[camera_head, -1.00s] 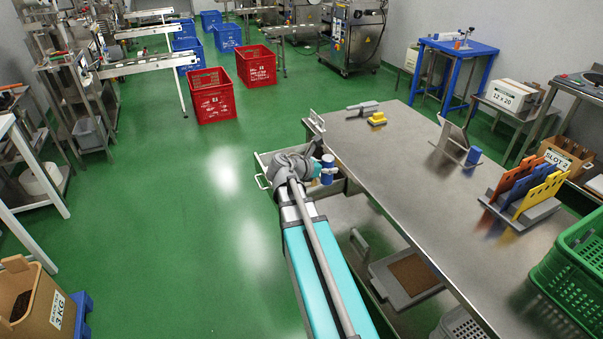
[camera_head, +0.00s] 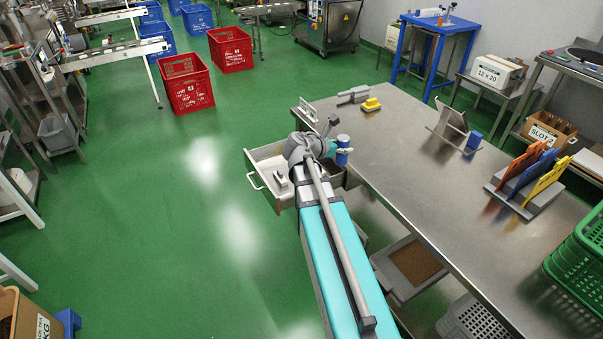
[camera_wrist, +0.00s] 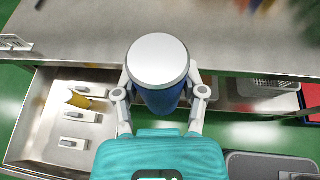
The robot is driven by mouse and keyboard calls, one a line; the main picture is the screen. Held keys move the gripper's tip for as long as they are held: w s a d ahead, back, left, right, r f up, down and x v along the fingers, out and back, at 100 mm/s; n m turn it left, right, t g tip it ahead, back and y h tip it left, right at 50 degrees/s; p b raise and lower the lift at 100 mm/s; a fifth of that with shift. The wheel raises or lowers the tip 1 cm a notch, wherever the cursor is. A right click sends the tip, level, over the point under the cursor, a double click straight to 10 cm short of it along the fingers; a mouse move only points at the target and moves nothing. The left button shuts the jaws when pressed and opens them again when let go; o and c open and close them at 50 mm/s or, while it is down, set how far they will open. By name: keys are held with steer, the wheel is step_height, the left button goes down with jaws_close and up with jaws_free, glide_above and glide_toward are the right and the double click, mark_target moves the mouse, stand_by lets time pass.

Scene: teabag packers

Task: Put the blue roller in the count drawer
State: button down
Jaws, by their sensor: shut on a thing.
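A blue roller with a silver-white end cap (camera_wrist: 158,60) stands upright between the two fingers of my gripper (camera_wrist: 160,92) in the wrist view. The fingers are shut on its sides. In the head view the blue roller (camera_head: 343,151) shows at the end of my arm, near the table's left edge and right of the open drawer (camera_head: 257,157). The drawer also shows at left in the wrist view (camera_wrist: 38,152), with several grey pieces and a yellow piece in it. No label on the drawer is readable.
The steel table (camera_head: 410,160) carries a yellow piece (camera_head: 371,104), a blue block on a grey stand (camera_head: 473,142) and a rack of coloured boards (camera_head: 530,180). A tray with a brown panel (camera_head: 412,262) sits below the table's edge.

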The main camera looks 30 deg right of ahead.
steer(key=shift+d+f, duration=0.1)
steer(key=shift+f+b, duration=0.2)
steer(key=shift+b, duration=0.1)
steer(key=w+f+n+t+b, duration=0.3)
steer(key=w+f+b, duration=0.5)
steer(key=f+b, duration=0.4)
steer(key=shift+a+f+t+y+b, duration=0.2)
steer(key=shift+f+t+y+b, duration=0.1)
steer(key=shift+t+y+b, duration=0.1)
steer(key=shift+w, duration=0.15)
steer(key=w+d+f+b, duration=0.2)
steer(key=w+f+b, duration=0.7)
steer(key=w, duration=0.3)
steer(key=shift+w+d, duration=0.25)
steer(key=shift+w, duration=0.15)
steer(key=shift+f, duration=0.1)
